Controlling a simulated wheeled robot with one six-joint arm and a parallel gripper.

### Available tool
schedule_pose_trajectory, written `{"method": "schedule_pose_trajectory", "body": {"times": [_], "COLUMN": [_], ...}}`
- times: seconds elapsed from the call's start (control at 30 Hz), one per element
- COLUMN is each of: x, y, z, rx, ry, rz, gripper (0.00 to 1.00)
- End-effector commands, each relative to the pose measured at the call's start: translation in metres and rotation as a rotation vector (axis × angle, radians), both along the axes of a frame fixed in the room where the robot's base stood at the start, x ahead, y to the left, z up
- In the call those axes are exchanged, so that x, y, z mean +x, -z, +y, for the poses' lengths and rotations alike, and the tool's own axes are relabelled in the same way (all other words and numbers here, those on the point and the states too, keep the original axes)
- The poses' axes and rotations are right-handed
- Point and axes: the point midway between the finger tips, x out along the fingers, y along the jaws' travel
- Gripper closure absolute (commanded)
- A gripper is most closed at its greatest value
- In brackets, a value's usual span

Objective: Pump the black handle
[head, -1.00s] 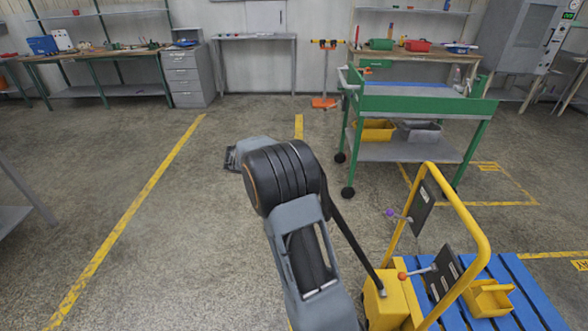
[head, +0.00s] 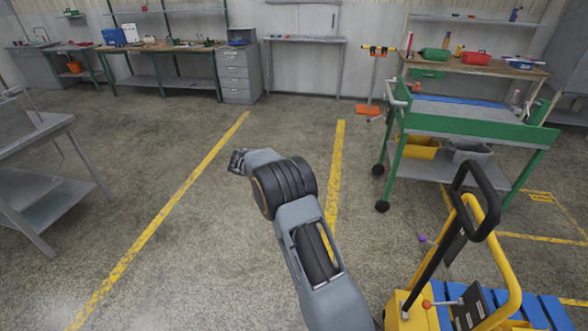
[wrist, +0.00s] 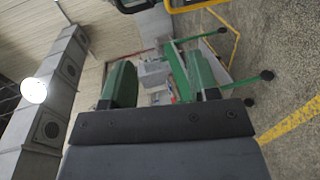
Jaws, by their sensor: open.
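The black handle (head: 480,200) is a bar with a closed loop grip at its top. It rises from a yellow pump truck (head: 405,312) at the lower right in the head view, tilted right, beside the truck's yellow tube frame (head: 503,270). My gripper (head: 238,161) is well to the left of the handle, over bare floor, apart from it. In the wrist view my gripper (wrist: 160,85) is open, with nothing between its two fingers. Dark and yellow parts at the top edge of that view are too cropped to name surely.
A green cart (head: 470,120) on wheels stands behind the truck. A grey table (head: 35,140) is at the left, and workbenches line the back wall. Blue slats (head: 540,310) lie at the truck's right. The floor between the yellow lines is mostly clear.

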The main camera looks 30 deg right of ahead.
Motion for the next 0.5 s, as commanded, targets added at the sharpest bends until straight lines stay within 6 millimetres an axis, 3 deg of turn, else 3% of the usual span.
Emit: {"method": "schedule_pose_trajectory", "body": {"times": [0.5], "x": [0.0056], "y": [-0.0009], "z": [0.0081], "rx": [-0.002], "ry": [-0.001], "rz": [0.000], "gripper": [0.45]}}
